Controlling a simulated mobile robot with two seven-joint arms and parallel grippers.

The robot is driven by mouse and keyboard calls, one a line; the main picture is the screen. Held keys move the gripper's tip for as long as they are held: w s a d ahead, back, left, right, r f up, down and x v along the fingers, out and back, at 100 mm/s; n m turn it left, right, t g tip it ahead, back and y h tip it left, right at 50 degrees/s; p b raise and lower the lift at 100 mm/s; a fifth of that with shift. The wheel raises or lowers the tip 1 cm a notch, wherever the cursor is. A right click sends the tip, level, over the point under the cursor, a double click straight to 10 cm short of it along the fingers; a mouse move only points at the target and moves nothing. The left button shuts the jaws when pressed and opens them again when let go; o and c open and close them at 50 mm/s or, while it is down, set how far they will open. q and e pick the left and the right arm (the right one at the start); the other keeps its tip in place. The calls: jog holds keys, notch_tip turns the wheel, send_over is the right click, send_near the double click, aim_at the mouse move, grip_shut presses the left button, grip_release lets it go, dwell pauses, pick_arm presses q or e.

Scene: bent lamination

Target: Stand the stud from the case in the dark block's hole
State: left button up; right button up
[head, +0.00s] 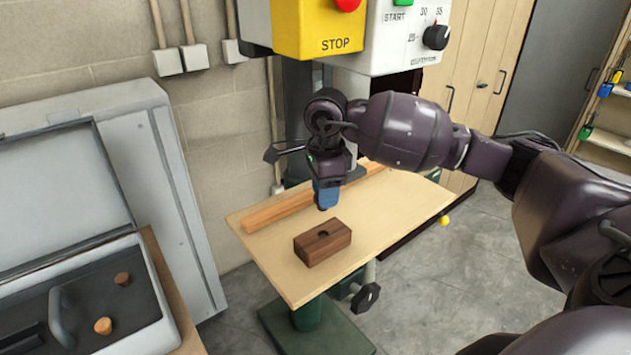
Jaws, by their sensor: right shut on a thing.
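The dark block (309,252) is a brown wooden block lying on the pale drill-press table, with a round dark hole in its top. My right gripper (326,204) points down above and just behind the block, its blue fingers shut on the stud. The stud is almost wholly hidden by the fingers, and I cannot make out its shape or tilt. The fingertips are clear of the block. My left gripper is out of view.
A long wooden fence (272,213) runs along the back of the table (400,218). The yellow stop box (312,35) and the white control box (385,50) hang above my right wrist. The table is bare around the block, and its front edge is near it.

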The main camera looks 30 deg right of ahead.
jog(key=shift+s+f, duration=0.15)
jog(key=shift+s, duration=0.05)
jog(key=shift+s+f, duration=0.15)
jog(key=shift+f, duration=0.05)
jog(key=shift+f+b, duration=0.45)
jog(key=shift+f, duration=0.9)
jog(key=shift+f+b, duration=0.55)
jog(key=shift+f, duration=0.1)
jog(key=shift+f+b, duration=0.65)
jog(key=shift+f, duration=0.1)
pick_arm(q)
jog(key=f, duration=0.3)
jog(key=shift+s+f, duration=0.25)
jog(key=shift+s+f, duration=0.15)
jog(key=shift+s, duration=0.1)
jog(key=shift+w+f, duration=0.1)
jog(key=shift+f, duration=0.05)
